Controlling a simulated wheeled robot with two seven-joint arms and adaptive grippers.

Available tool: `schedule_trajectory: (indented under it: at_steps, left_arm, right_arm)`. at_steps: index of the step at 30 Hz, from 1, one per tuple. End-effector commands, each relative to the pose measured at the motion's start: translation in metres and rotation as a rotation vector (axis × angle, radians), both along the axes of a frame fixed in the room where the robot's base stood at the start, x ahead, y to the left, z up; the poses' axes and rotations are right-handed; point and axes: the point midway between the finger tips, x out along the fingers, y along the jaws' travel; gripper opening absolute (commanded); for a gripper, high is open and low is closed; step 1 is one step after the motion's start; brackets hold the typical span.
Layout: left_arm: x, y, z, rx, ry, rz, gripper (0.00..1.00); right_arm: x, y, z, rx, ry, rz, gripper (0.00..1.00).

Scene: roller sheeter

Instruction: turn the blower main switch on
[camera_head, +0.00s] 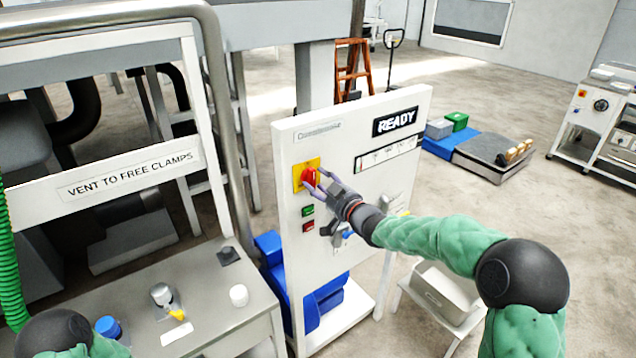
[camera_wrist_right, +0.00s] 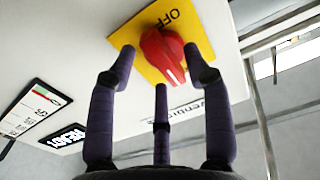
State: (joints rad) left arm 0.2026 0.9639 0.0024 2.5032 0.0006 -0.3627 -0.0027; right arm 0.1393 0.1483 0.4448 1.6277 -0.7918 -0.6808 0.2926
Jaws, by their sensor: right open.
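The main switch is a red rotary knob (camera_head: 309,177) on a yellow plate (camera_head: 299,172), high on the left of the white control panel (camera_head: 350,128). In the right wrist view the red knob (camera_wrist_right: 165,57) fills the upper middle, and the yellow plate (camera_wrist_right: 192,24) bears the word OFF. My right gripper (camera_head: 322,183) is open in front of the knob, with its fingers (camera_wrist_right: 160,85) spread around it at a small gap. I cannot tell whether any fingertip touches it. My left gripper is out of view; only part of my left arm shows at the lower left.
Green (camera_head: 307,211) and red (camera_head: 308,227) buttons sit below the switch. A READY sign (camera_head: 395,121) is at the panel's upper right. A grey table (camera_head: 200,290) with small parts stands at left, below a VENT TO FREE CLAMPS bar (camera_head: 127,174). A bin (camera_head: 443,290) stands right of the panel.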

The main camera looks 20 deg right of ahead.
Motion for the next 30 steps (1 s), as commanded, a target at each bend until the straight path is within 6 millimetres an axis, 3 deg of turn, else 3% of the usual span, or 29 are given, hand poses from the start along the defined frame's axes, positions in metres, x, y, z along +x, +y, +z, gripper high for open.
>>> schedule_trajectory:
  at_steps: [12,18,30]
  left_arm:
    - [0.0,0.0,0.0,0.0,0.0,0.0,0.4]
    - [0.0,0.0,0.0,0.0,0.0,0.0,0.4]
    - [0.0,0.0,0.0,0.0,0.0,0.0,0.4]
  right_arm:
    - [-0.07,-0.027,0.001,0.0,-0.001,-0.003,0.5]
    - [-0.096,-0.036,0.0,0.0,-0.001,-0.003,0.5]
    - [-0.106,-0.038,0.0,0.001,0.0,0.0,0.5]
